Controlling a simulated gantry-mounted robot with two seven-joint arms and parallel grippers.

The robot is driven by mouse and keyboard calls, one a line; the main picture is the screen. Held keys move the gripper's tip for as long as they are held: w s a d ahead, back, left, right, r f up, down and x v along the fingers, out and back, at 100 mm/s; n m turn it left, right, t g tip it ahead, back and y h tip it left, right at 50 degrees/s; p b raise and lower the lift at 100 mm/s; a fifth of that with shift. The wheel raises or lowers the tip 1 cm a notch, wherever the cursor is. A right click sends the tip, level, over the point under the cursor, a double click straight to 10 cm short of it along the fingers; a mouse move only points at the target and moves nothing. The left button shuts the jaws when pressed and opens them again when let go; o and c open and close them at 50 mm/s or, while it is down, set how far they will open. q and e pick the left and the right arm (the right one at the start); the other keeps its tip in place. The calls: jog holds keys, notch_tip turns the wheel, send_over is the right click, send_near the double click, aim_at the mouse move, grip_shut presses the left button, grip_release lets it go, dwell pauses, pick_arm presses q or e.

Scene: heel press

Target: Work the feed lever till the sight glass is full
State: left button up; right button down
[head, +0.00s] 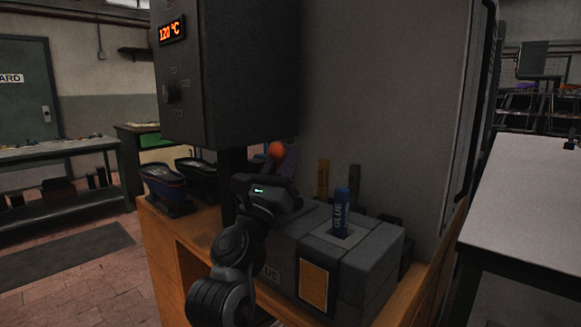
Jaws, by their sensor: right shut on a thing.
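A grey glue unit (370,250) stands on the wooden bench, with a blue glue stick (341,218) upright in its top. The feed lever shows as an orange-red knob (277,150) behind and above my right gripper (284,168). My right gripper is shut on the lever just below the knob. My wrist hides most of the lever and its pivot. A framed amber panel (314,287) on the unit's front looks like the sight glass; I cannot tell its level. My left gripper is out of view.
A dark press housing (215,75) reading 120 °C overhangs the bench (160,235). Yellow (323,180) and dark upright pieces stand behind the unit. A pale table (525,200) is at the right.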

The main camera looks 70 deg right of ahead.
jog(key=shift+r, duration=0.1)
dwell(0.3)
jog(key=c, duration=1.1)
grip_release()
jog(key=shift+a, duration=0.1)
jog(key=shift+f, duration=0.2)
jog(key=shift+w+a+f+b, duration=0.1)
jog(key=shift+a+f+b, duration=0.15)
jog(key=shift+b, duration=0.15)
jog(key=shift+a+f+b, duration=0.2)
jog(key=shift+a+b, duration=0.1)
jog(key=w+a+b, duration=0.1)
jog(key=a, duration=1)
jog(key=shift+w+a+r, duration=0.2)
jog(key=shift+w+a, duration=0.05)
jog(key=shift+a, duration=0.1)
